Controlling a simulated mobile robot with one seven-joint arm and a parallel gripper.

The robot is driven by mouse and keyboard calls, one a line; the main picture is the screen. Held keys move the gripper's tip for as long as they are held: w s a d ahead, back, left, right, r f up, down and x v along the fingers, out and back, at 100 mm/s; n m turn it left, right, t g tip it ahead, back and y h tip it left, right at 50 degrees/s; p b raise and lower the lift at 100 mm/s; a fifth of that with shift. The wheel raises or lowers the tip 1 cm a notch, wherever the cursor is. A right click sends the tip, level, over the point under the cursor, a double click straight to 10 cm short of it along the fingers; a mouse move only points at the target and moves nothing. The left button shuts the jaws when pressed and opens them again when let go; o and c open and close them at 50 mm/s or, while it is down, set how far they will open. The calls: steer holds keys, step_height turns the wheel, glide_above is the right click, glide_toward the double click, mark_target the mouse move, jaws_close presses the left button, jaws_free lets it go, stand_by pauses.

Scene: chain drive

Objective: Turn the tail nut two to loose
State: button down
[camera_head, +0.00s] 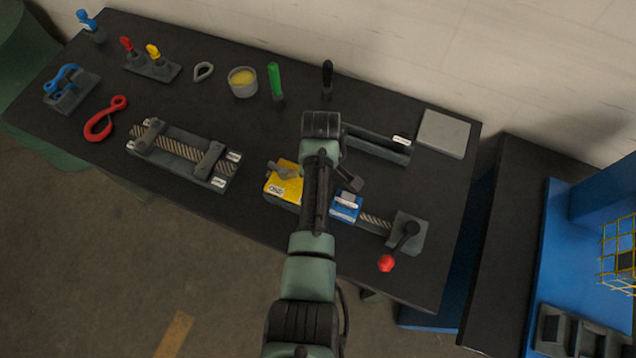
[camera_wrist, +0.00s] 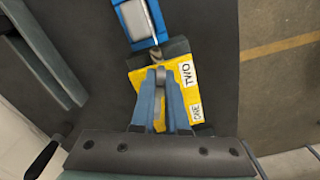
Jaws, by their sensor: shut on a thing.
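The yellow block (camera_head: 286,186) sits on the dark bench, partly behind my arm in the head view. A grey lever-like part lies on its top there. In the wrist view the yellow block (camera_wrist: 190,95) carries a white label reading TWO and a second small label I cannot read surely. My gripper (camera_wrist: 158,82) is over the yellow block, its two blue-grey fingers shut on a small grey part, which looks like the tail nut. The fingers hide most of that part, so its turn angle is unclear.
A blue block (camera_head: 346,206) joins a threaded rod and a grey end block (camera_head: 407,232) with a red-knobbed crank (camera_head: 387,263). A second rod fixture (camera_head: 183,155), a red hook (camera_head: 104,120), a tin (camera_head: 242,82) and a green-handled tool (camera_head: 275,80) stand leftward and behind.

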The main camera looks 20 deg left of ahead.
steer(key=n, duration=0.4)
steer(key=shift+w+f, duration=0.1)
steer(key=shift+w, duration=0.25)
steer(key=shift+w+f+n, duration=0.1)
steer(key=shift+w+n, duration=0.05)
steer(key=shift+n, duration=0.95)
steer(key=shift+w+n, duration=0.1)
steer(key=shift+n, duration=1)
steer(key=shift+a, duration=0.1)
steer(key=c, duration=0.9)
jaws_free()
steer(key=shift+w, duration=0.1)
steer(key=shift+r, duration=0.2)
steer(key=shift+r+b, duration=0.25)
steer(key=shift+b, duration=0.05)
step_height(320, 180, up, 12)
steer(key=shift+r+b, duration=0.1)
steer(key=shift+b, duration=0.95)
